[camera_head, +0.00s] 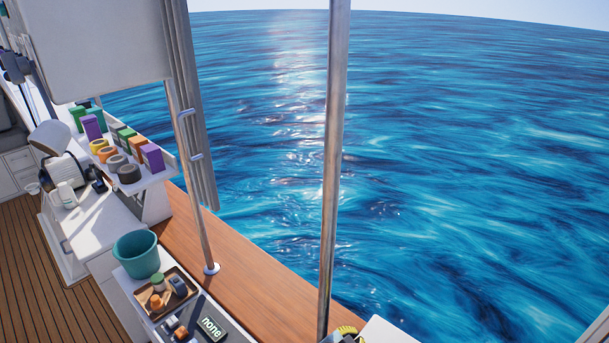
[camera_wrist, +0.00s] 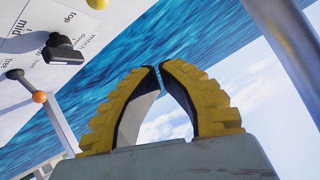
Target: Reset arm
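My gripper (camera_wrist: 158,68) fills the lower middle of the wrist view. Its two yellow ridged fingers lean together, and their tips all but meet, with only a thin sliver of background between them. Nothing is held between the fingers. In the camera_head view only a yellow piece of my gripper (camera_head: 347,331) shows at the bottom edge, right of the metal pole; the rest is cut off. The wrist view looks past the fingers at sea and sky.
A metal pole (camera_head: 334,170) stands by the wooden ledge (camera_head: 245,265). A teal bucket (camera_head: 136,255) and brown tray (camera_head: 185,302) sit left.

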